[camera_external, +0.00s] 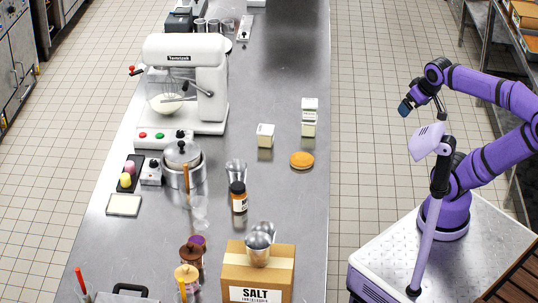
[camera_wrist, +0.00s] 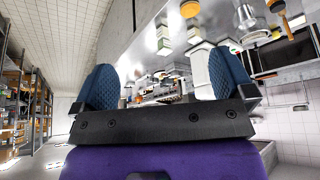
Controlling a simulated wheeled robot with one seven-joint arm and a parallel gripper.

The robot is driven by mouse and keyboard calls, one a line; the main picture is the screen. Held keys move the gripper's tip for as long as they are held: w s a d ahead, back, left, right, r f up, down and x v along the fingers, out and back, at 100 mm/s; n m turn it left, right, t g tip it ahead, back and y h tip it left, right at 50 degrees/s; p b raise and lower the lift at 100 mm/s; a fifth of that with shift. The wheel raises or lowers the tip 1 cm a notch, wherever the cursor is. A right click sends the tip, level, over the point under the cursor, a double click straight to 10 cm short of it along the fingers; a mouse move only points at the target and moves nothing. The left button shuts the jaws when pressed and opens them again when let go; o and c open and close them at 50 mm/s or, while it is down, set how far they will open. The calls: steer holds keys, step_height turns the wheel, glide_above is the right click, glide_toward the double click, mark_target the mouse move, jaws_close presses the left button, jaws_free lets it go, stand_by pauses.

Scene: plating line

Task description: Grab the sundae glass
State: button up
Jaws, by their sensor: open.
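One glass (camera_external: 236,169) is behind the brown orange-labelled jar, and another clear glass (camera_external: 200,211) is to the left of that jar. I cannot tell for certain which is the sundae glass. My gripper (camera_external: 405,107) is raised beyond the counter's right edge, well apart from both glasses. In the wrist view my gripper (camera_wrist: 152,80) is open and empty, with its two blue pads wide apart. I cannot make out either glass there.
The brown jar (camera_external: 239,198) stands close to both glasses. A metal pot (camera_external: 183,163) and a white stand mixer (camera_external: 187,80) are to the left. The right side of the counter has free room.

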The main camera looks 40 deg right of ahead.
stand_by(0.4)
steer(key=shift+c, duration=0.7)
